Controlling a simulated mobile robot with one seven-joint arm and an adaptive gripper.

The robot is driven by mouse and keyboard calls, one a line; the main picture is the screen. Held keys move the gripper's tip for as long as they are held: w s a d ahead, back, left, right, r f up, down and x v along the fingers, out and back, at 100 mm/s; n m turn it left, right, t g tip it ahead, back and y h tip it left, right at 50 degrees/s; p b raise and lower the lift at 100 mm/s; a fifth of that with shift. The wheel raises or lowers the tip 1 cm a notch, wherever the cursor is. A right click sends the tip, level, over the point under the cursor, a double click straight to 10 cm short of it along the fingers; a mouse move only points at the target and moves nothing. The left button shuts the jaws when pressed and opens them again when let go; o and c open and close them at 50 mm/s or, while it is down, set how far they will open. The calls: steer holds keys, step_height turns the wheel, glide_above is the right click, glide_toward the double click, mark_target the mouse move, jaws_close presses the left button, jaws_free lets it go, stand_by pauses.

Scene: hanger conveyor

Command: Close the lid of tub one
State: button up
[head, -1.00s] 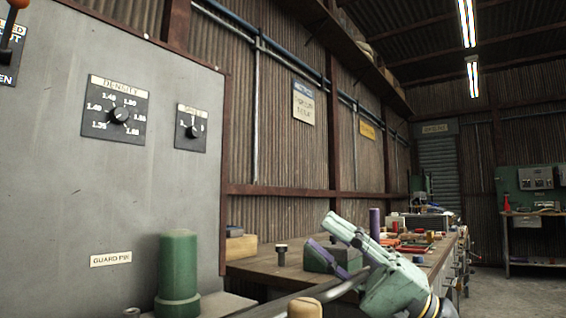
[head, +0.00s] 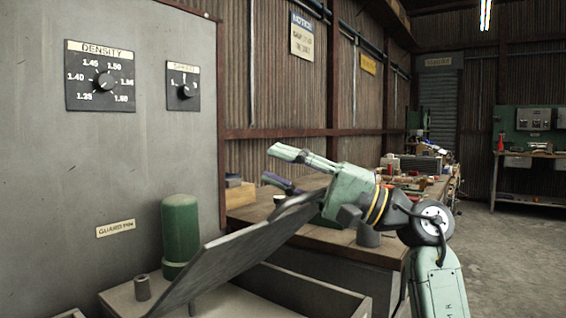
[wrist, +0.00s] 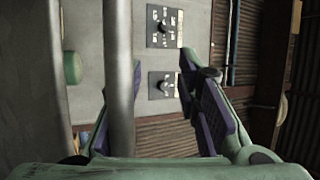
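A dark grey flat lid (head: 235,255) stands tilted over an open grey tub (head: 325,292), its upper edge rising to the right. No number shows on the tub. My gripper (head: 278,168) is at the lid's upper end. In the wrist view a grey round bar (wrist: 119,75) runs upright between the fingers of my gripper (wrist: 155,118). The right finger with its purple pads stands clear of the bar. The left finger is mostly hidden behind the bar, so I cannot tell whether it touches. A grey surface, likely the lid, fills the left edge.
A green cylinder (head: 180,235) and a small grey cylinder (head: 142,288) stand left of the lid, before a grey panel (head: 140,150) with two dials. A cluttered workbench (head: 255,212) lies behind my gripper. Open floor (head: 515,250) is at the right.

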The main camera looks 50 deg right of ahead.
steer(key=f+b+v, duration=0.1)
steer(key=b+v, duration=0.2)
steer(key=v, duration=0.9)
steer(key=shift+w+f, duration=0.25)
steer(key=shift+f, duration=0.2)
stand_by(0.5)
stand_by(0.4)
